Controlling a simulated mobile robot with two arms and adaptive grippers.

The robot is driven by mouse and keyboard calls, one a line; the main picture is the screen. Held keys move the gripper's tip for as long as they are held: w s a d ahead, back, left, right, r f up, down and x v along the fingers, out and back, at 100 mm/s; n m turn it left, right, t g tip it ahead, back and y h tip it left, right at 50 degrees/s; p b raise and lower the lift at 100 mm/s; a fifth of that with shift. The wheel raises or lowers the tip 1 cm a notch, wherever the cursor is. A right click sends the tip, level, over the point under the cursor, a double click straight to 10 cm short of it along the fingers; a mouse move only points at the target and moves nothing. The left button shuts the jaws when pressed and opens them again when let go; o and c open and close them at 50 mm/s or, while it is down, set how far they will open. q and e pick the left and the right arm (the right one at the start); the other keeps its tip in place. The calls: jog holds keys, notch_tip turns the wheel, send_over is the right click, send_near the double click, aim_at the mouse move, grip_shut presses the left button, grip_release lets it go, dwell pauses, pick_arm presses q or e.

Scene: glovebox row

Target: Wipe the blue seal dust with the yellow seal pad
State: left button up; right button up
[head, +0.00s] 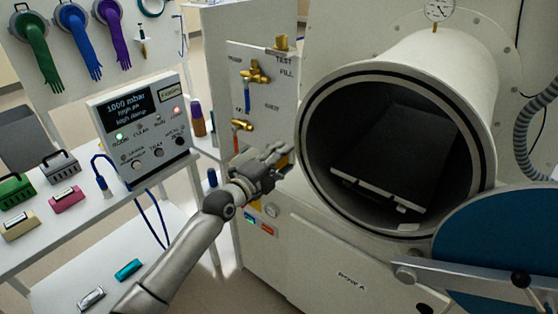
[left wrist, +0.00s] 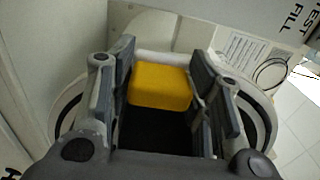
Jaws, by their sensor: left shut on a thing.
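My left gripper (head: 284,156) is shut on the yellow seal pad (left wrist: 158,87), which sits between its fingers in the left wrist view. In the head view the fingers mostly hide the pad. The gripper is just left of the open round chamber mouth, close to its rim (head: 309,92). A dark seal ring runs around that rim. I cannot make out blue seal dust on the visible part of the ring. I cannot tell whether the pad touches the rim. My right gripper is in neither view.
The round door (head: 500,235) with a blue face stands open at the lower right. A valve panel (head: 262,110) with brass fittings is behind my left gripper. A control box (head: 140,125) stands on the shelf at left. A dark tray (head: 395,150) lies inside the chamber.

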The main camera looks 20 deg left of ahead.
pick_arm(q)
jog(key=shift+b+x, duration=0.65)
jog(key=shift+x, duration=0.45)
dwell(0.4)
